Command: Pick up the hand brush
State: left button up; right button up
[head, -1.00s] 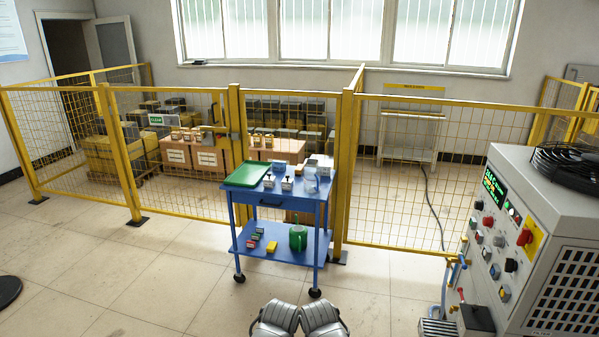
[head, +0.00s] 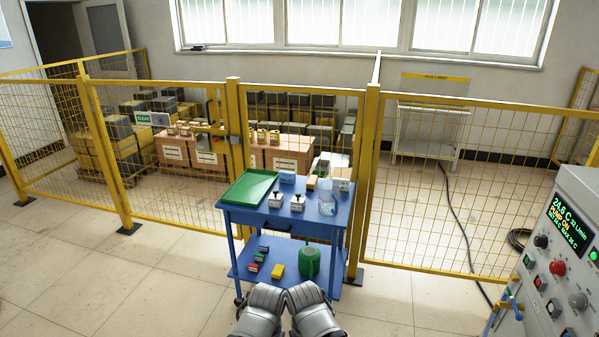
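A blue two-shelf cart (head: 268,219) stands ahead of me. On its top, at the back, lies a small tan, wood-coloured piece (head: 312,183). It may be the hand brush, but it is too small to tell. It lies between a light blue box (head: 287,177) and a white box (head: 341,184). The grey rounded parts at the bottom centre are my own arms. Neither gripper's fingers can be made out, and nothing is seen held.
A green tray (head: 249,187), small white blocks (head: 297,202) and a clear beaker (head: 327,203) share the cart top. The lower shelf holds a green can (head: 310,261) and a yellow block (head: 277,270). Yellow mesh fence (head: 440,185) stands behind; a control cabinet (head: 565,255) is at right.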

aim_at(313, 181)
jog(key=i+u, duration=0.1)
jog(key=i, duration=0.8)
jog(key=i+l+u, duration=0.1)
jog(key=i, duration=0.8)
